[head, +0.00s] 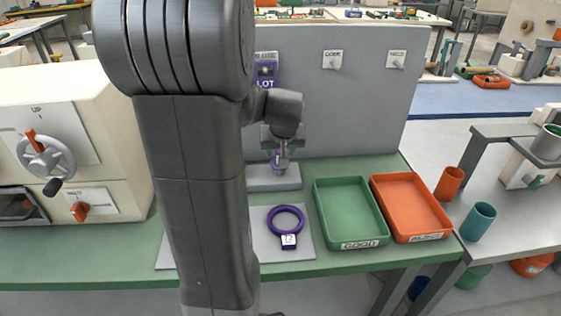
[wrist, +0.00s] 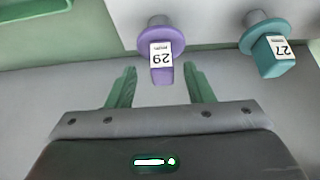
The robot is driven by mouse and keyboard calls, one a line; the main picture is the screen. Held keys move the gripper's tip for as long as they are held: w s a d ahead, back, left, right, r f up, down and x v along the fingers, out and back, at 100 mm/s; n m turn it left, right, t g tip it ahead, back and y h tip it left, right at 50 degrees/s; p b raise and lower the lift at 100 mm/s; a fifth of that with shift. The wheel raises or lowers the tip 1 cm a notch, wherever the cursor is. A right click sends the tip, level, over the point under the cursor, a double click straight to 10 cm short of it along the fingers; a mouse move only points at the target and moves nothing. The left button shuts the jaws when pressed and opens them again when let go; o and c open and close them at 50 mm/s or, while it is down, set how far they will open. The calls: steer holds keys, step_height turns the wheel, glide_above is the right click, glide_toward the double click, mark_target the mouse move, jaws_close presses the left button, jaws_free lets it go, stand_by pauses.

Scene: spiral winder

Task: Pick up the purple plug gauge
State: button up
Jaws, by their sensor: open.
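The purple plug gauge (wrist: 163,76), with a white label reading 29, stands on a grey stand in the wrist view, its handle end towards my gripper. My gripper (wrist: 159,71) is open. Its two green fingers show left and right of the handle's end, with a gap on each side. Nothing is held. I cannot tell from this view how deep the handle is between the fingers. In the head view my gripper (head: 282,143) is over the grey stand (head: 273,179) before the upright panel, and my arm hides part of this area.
A teal plug gauge (wrist: 271,55) labelled 27 stands close on the right. A purple ring (head: 285,218) with a tag lies on a grey mat. A green tray (head: 351,245) and an orange tray (head: 441,232) are to the right. A grey panel (head: 355,110) rises behind.

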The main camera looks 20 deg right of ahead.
steer(key=shift+x, duration=1.15)
steer(key=shift+a, duration=0.15)
jaws_close()
steer(key=shift+r, duration=0.15)
